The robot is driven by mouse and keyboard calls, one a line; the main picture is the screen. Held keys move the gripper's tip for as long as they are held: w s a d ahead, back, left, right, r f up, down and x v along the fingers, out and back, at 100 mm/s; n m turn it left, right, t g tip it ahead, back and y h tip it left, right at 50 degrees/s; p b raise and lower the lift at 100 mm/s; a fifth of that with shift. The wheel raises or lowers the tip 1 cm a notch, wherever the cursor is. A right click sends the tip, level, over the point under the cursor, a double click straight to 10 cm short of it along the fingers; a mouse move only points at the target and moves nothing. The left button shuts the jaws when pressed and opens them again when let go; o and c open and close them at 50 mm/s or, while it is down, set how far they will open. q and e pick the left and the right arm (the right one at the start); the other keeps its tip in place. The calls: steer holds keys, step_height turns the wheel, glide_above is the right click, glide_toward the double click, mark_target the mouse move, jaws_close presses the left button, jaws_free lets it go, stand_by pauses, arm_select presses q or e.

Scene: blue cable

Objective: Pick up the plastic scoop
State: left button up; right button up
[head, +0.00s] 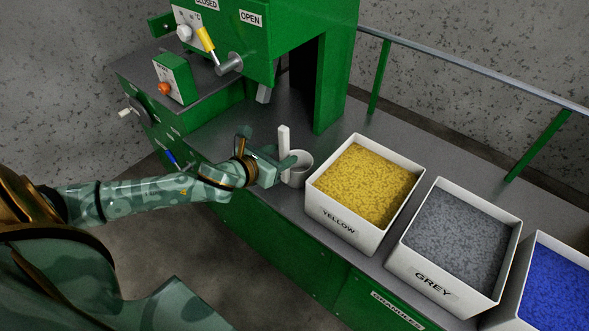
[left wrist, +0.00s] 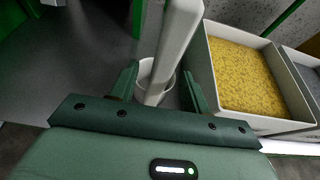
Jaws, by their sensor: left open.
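The white plastic scoop (head: 284,141) stands upright, with its handle pointing up and its lower end in or at a small white round cup (head: 301,164) on the grey bench. In the left wrist view, the scoop (left wrist: 181,40) rises between the two open fingers of my left gripper (left wrist: 157,90). In the head view, my left gripper (head: 279,170) is at the scoop's handle, with its fingers open. Whether either finger touches the handle cannot be told. My right gripper is not in view.
A white bin of yellow granules (head: 321,190) stands just right of the cup. A grey bin (head: 406,243) and a blue bin (head: 516,311) follow further right. A green machine (head: 334,70) with levers is behind. A rail (head: 470,72) runs along the back edge.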

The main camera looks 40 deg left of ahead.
arm_select(q)
steer(key=b+x, duration=0.2)
steer(key=x, duration=0.2)
steer(key=shift+w+d, duration=0.1)
steer(key=shift+w, duration=0.3)
jaws_close()
